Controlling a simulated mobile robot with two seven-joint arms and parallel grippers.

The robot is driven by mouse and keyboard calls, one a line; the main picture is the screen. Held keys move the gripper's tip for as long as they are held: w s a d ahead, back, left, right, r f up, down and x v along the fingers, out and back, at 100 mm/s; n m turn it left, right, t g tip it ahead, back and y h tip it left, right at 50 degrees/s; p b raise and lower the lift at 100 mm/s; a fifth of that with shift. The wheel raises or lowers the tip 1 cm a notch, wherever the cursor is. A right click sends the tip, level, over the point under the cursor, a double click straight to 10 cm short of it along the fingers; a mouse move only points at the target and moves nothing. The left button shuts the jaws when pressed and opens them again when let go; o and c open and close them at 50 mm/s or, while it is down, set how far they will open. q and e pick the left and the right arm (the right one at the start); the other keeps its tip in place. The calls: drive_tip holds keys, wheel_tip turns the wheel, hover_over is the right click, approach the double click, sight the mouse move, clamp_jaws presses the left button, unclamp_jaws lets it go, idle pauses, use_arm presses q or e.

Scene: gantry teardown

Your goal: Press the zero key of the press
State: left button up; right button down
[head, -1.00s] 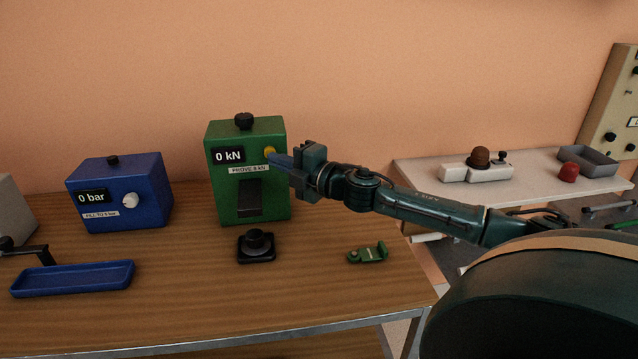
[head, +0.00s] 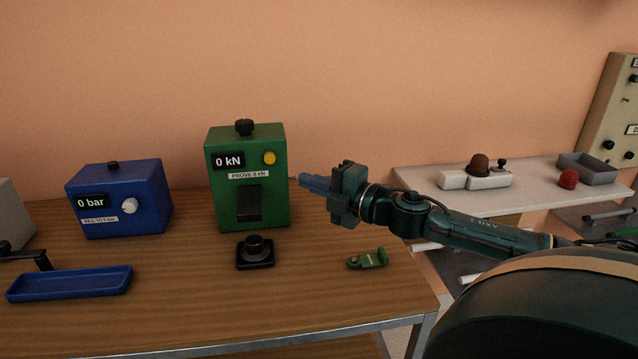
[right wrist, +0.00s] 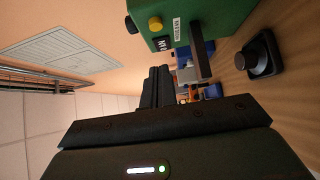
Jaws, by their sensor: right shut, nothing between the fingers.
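The green press (head: 247,190) stands on the wooden bench with its display (head: 228,161) reading "0 kN" and a label "PROVE 8 kN". Its round yellow key (head: 269,158) is on the upper right of the front face. The yellow key also shows in the right wrist view (right wrist: 156,24). My right gripper (head: 303,181) is shut and empty, to the right of the press and a little lower than the key, apart from it. Its closed fingers also show in the right wrist view (right wrist: 156,88). My left gripper is not in view.
A blue box (head: 120,200) reading "0 bar" and a blue tray (head: 70,284) are at the left. A black knobbed base (head: 255,252) sits before the press, and a green bracket (head: 368,260) lies to its right. A white table (head: 430,175) stands behind at right.

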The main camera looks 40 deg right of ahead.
drive_tip(key=shift+s+d, duration=0.2)
drive_tip(key=shift+s, duration=0.5)
drive_tip(key=shift+s, duration=0.1)
